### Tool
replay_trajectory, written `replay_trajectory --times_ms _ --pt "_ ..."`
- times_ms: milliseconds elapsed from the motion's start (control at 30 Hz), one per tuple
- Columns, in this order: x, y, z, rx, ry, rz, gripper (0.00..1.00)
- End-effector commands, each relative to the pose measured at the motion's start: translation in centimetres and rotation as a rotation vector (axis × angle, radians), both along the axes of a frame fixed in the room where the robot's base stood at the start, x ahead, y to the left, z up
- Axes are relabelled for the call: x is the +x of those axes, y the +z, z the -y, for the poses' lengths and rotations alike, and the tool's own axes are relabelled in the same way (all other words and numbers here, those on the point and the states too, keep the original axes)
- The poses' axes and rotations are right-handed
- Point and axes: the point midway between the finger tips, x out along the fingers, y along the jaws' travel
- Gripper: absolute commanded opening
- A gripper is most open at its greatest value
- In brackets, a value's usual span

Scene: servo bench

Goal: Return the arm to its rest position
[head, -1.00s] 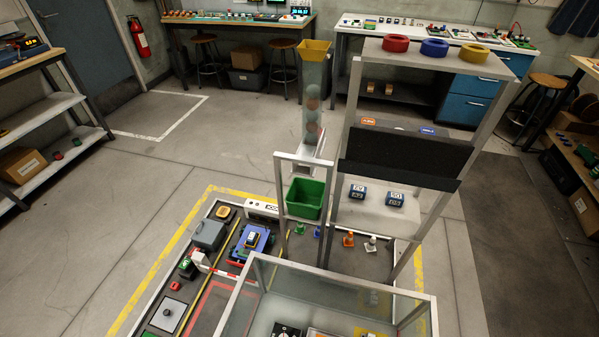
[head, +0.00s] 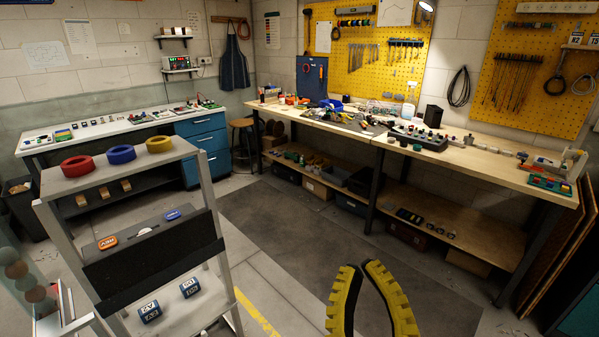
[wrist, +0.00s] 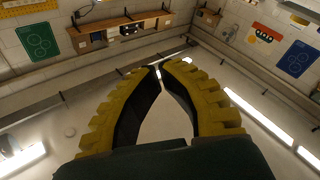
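My gripper (head: 361,267) shows at the bottom of the head view, right of centre, with its two yellow ribbed fingers pointing up. It holds nothing. The fingers curve toward each other, leaving a narrow gap at the tips and a wider space below. In the wrist view the gripper (wrist: 160,69) is empty too, with the upper walls and ceiling lights behind it. The fingers are apart from every object. The rest of my arm is out of view.
A grey rack (head: 191,149) with red (head: 83,166), blue (head: 122,155) and yellow (head: 159,144) rings on top stands at left. A long wooden workbench (head: 483,164) with tools runs along the back and right. The dark floor mat (head: 275,225) between them is clear.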

Motion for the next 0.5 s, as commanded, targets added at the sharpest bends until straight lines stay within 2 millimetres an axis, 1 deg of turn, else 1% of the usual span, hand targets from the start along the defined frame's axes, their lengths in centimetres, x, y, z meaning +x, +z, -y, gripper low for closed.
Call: replay_trajectory --times_ms 33,100,167,200,367,400,467,500 --pt "-2.0 2.6 -0.1 0.084 0.024 0.083 0.00" --pt "-4.3 4.6 -0.3 0.262 0.085 0.170 0.00" --pt "-4.1 4.6 -0.3 0.411 0.130 0.174 0.00" --pt "-4.1 8.1 -0.3 0.398 0.127 0.175 0.00" --pt "-4.0 14.1 -0.3 0.396 0.125 0.172 0.00" --pt "-4.0 15.7 -0.3 0.397 0.126 0.171 0.00" --pt "-4.0 18.3 -0.3 0.397 0.126 0.171 0.00" --pt "-4.0 20.1 -0.3 0.397 0.125 0.170 0.00"
